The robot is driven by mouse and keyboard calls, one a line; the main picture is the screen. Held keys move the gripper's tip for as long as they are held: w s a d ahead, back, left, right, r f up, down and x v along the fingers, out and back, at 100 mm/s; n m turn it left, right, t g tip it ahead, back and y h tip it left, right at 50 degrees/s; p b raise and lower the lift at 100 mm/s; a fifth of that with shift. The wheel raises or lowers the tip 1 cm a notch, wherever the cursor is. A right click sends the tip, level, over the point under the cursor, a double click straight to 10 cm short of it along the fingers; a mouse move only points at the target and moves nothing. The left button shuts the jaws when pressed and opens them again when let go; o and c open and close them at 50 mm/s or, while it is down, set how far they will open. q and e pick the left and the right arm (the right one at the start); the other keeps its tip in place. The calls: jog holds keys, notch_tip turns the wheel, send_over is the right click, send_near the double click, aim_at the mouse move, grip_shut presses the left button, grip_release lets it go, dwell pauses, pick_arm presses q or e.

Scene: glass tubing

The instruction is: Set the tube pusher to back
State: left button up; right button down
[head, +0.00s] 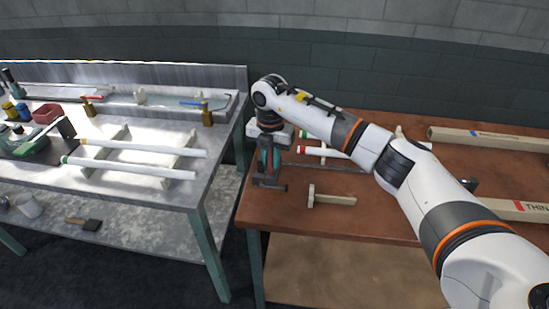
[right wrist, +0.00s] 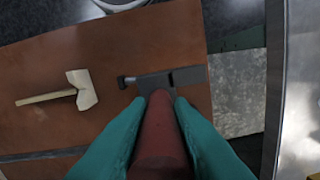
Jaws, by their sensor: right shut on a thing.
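My right gripper (head: 268,157) is over the left edge of the brown table. Its teal fingers are shut on the red handle of a tool (right wrist: 160,140) with a dark metal head and a small side knob. The tool's dark head (head: 268,183) shows below the fingers in the head view; whether it touches the table I cannot tell. A pale wooden T-shaped tool (head: 331,198) lies on the brown table just right of it, also in the right wrist view (right wrist: 57,93). Which of the two is the tube pusher I cannot tell. My left gripper is not in view.
The brown table (head: 385,212) has bare room at its front. Glass tubes with red and green ends and long boxes (head: 487,140) lie farther back and right. A grey metal bench (head: 130,188) with several tubes and small items stands left, across a narrow gap.

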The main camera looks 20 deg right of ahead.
jog(key=shift+r, duration=0.1)
jog(key=c, duration=1.3)
grip_release()
notch_tip(320, 180, up, 12)
jog(key=b, duration=0.2)
jog(key=shift+b, duration=0.3)
